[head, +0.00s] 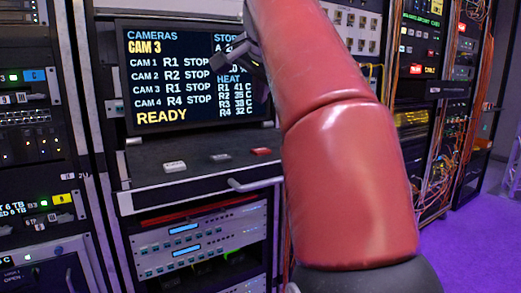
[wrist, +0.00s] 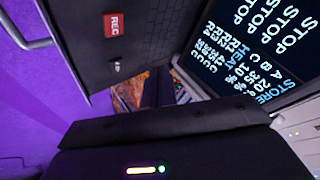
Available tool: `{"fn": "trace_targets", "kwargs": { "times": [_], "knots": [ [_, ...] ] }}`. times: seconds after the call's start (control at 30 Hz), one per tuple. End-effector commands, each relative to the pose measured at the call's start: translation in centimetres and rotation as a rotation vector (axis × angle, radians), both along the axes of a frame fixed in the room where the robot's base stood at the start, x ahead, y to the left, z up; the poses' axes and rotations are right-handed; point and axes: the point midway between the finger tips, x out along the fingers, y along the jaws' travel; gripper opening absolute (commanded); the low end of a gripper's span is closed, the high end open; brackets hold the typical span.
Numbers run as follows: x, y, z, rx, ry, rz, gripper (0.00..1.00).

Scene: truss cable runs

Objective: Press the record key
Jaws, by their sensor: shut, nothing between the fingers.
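The record key is a red key (wrist: 113,24) marked REC on a dark shelf panel, at the upper left of the wrist view. My gripper (head: 218,61) is in front of the monitor, above the shelf and apart from the red key. It is partly hidden by my red arm. The wrist view shows my gripper (wrist: 157,90) empty, its narrow dark fingers together, with the key off to the upper left.
The monitor (head: 180,85) behind the shelf reads READY, with all cameras at STOP. A bar handle (head: 255,184) sticks out at the shelf front. Equipment racks stand on both sides.

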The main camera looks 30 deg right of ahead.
Motion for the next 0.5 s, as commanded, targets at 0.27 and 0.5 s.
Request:
{"fn": "trace_targets", "kwargs": {
  "times": [0.27, 0.5],
  "knots": [
    [0.0, 0.1, -4.3, -0.001, 0.003, 0.003, 0.0],
    [0.0, 0.0, -7.2, -0.001, 0.001, 0.0, 0.0]
  ]
}}
